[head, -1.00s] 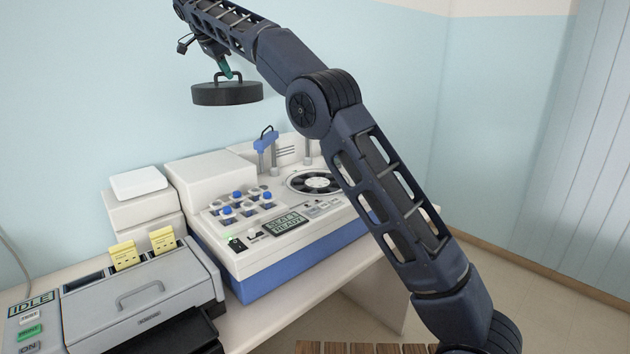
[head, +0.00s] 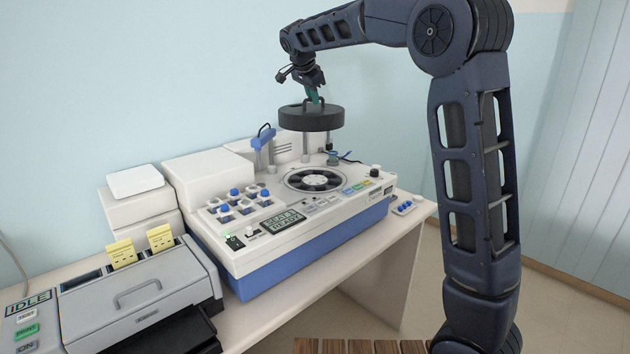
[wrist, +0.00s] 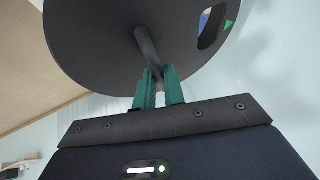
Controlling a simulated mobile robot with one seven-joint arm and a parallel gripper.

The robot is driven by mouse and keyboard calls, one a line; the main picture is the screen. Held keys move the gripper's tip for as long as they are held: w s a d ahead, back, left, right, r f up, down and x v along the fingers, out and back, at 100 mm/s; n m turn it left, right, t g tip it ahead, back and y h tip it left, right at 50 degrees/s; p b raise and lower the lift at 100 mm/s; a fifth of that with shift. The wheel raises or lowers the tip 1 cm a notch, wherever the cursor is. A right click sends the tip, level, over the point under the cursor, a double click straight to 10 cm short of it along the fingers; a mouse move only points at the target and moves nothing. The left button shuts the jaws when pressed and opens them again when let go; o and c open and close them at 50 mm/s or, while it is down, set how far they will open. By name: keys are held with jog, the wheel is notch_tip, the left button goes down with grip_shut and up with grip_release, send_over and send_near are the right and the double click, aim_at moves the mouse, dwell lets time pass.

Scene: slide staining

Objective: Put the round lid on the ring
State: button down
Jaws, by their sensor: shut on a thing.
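My gripper (head: 313,97) is shut on the handle and holds the lid level in the air above the white and blue machine. The ring (head: 316,180), a black slotted ring with a pale centre, lies in the top of the machine. It is uncovered, below the lid and clearly apart from it.
The machine (head: 262,270) has white and blue knobs at its left and a small display. A blue-topped post (head: 263,140) stands behind the ring, left of the lid. A grey printer-like unit (head: 140,300) with yellow cards is at the left. A small blue-knobbed piece (head: 404,207) lies at the right.

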jog(key=shift+s+d+f, duration=0.15)
jog(key=shift+d+f, duration=0.1)
jog(key=shift+d, duration=0.25)
jog(key=shift+d+f, duration=0.15)
jog(key=shift+f, duration=0.15)
notch_tip(320, 180, down, 20)
jog(key=shift+r, duration=0.2)
jog(key=shift+f, duration=0.1)
jog(key=c, duration=1.5)
grip_release()
